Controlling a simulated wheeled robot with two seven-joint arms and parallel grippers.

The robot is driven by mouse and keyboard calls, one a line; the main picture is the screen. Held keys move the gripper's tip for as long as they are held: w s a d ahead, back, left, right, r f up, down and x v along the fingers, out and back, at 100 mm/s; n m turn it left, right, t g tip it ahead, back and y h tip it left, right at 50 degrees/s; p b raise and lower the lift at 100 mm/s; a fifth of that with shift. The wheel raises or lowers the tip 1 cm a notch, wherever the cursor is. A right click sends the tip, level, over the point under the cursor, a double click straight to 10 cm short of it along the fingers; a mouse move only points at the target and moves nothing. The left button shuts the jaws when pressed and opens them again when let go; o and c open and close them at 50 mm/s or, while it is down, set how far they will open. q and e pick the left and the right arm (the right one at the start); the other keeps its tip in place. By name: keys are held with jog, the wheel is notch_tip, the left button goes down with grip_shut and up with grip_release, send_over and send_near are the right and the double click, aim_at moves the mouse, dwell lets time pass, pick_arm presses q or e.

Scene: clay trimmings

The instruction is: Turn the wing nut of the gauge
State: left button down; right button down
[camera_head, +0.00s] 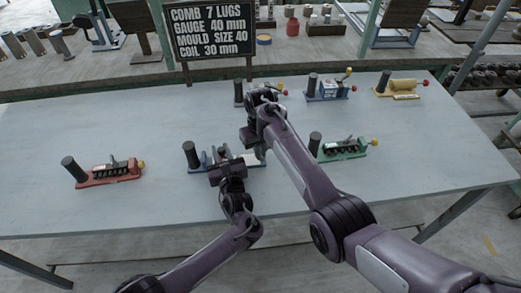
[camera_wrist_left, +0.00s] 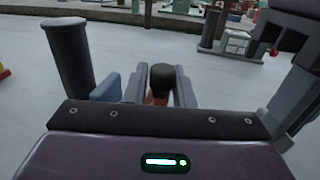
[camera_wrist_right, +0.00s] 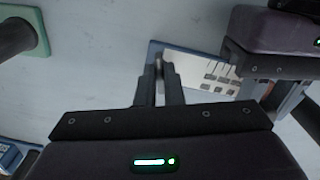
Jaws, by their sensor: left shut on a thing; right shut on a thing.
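The gauge has a blue base (camera_head: 205,157), a dark upright cylinder (camera_head: 190,153) and a pale plate (camera_head: 251,159) at the front middle of the table. My left gripper (camera_head: 222,162) is over its near side. In the left wrist view my left gripper (camera_wrist_left: 161,92) is shut on a black-topped knob (camera_wrist_left: 161,76), reddish below. My right gripper (camera_head: 256,152) is at the plate from behind. In the right wrist view my right gripper (camera_wrist_right: 159,82) is shut on a small grey part, probably the wing nut (camera_wrist_right: 158,62), at the plate's end. The fingers hide most of it.
A red device (camera_head: 108,175) stands at the left, a green one (camera_head: 340,150) close to the right. A blue one (camera_head: 328,90) and a yellow one (camera_head: 400,86) stand behind. A sign (camera_head: 212,32) stands at the back. The table's left rear is clear.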

pick_arm(q)
jog(key=shift+r, duration=0.1)
pick_arm(e)
jog(key=shift+s+f+m, duration=0.15)
jog(key=shift+f+m, duration=0.05)
jog(key=shift+m, duration=0.4)
jog(key=c, duration=1.6)
grip_release()
jog(key=shift+o, duration=0.3)
jog(key=shift+r, duration=0.1)
